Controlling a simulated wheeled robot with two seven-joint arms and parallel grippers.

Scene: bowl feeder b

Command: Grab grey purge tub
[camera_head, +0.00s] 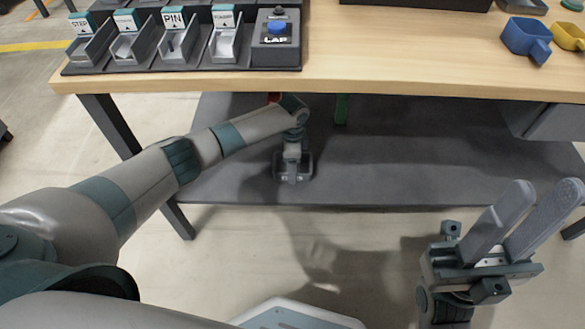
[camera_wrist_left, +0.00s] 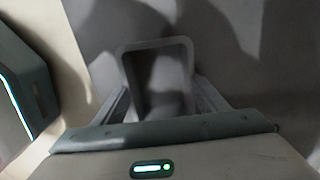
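The grey purge tub, an open rectangular box with a pale rim, shows in the left wrist view (camera_wrist_left: 122,52). It stands between the two fingers of my left gripper (camera_wrist_left: 160,92), one on each side of its walls. I cannot tell whether both fingers press on it. In the head view my left gripper (camera_head: 293,170) points down under the table, over the dark lower shelf, and the tub is hardly distinguishable there. My right gripper (camera_head: 546,188) is open and empty at the lower right, its fingers pointing up, far from the tub.
The wooden tabletop (camera_head: 400,72) overhangs the dark lower shelf (camera_head: 400,180). On the table are a rack of labelled bins (camera_head: 165,62), a blue button box (camera_head: 277,40), and a blue scoop (camera_head: 526,38) with a yellow one (camera_head: 568,36). The shelf right of my left gripper is clear.

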